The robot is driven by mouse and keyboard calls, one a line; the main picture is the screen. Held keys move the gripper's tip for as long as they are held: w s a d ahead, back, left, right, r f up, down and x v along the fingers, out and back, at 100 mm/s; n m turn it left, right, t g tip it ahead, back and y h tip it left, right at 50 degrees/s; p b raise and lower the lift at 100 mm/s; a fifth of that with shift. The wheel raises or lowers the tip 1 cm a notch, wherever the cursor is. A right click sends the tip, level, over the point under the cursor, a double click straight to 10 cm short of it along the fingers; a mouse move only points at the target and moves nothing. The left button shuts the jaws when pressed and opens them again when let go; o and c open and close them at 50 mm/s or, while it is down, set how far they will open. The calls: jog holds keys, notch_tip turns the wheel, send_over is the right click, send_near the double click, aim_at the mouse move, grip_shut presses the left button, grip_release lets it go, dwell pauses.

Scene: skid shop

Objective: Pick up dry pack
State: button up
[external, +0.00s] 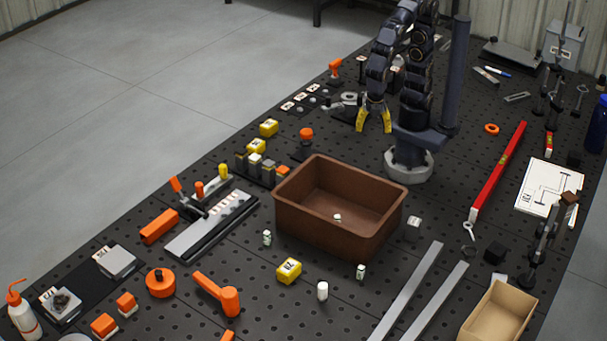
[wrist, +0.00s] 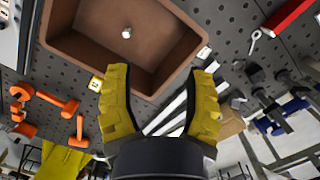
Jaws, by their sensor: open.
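No thing is clearly readable as the dry pack. A small pale square pack (external: 413,222) with dark marks lies on the black perforated table just right of the brown bin (external: 292,211); a small pale piece also shows beside the bin in the wrist view (wrist: 204,52). A small white round-topped piece (external: 337,217) lies inside the bin, and it also shows in the wrist view (wrist: 126,33). My gripper (external: 374,118) has yellow fingers, spread apart and empty, above the table behind the bin. In the wrist view its fingers (wrist: 160,76) frame the bin's edge.
In front of the bin are a yellow block (external: 289,271), a white cylinder (external: 322,291) and small pale bottles (external: 361,271). Grey rails (external: 410,290) and an open cardboard box (external: 499,317) lie right. Orange tools (external: 219,293) and a slotted rack (external: 212,226) are left.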

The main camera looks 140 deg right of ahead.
jog(key=w+a+f+n, duration=0.3)
jog(key=w+n, duration=0.1)
jog(key=w, duration=0.3)
jog(key=w+a+f+n, duration=0.2)
jog(key=w+f+n, duration=0.15)
jog(key=w, duration=0.35)
jog(key=n+t, duration=0.1)
jog(key=n, duration=0.4)
send_over(363, 281)
notch_tip(363, 281, down, 8)
jog(key=shift+y, duration=0.3)
notch_tip(363, 281, down, 16)
jog(key=shift+s+d+r, duration=0.1)
jog(key=shift+r, duration=0.1)
grip_shut()
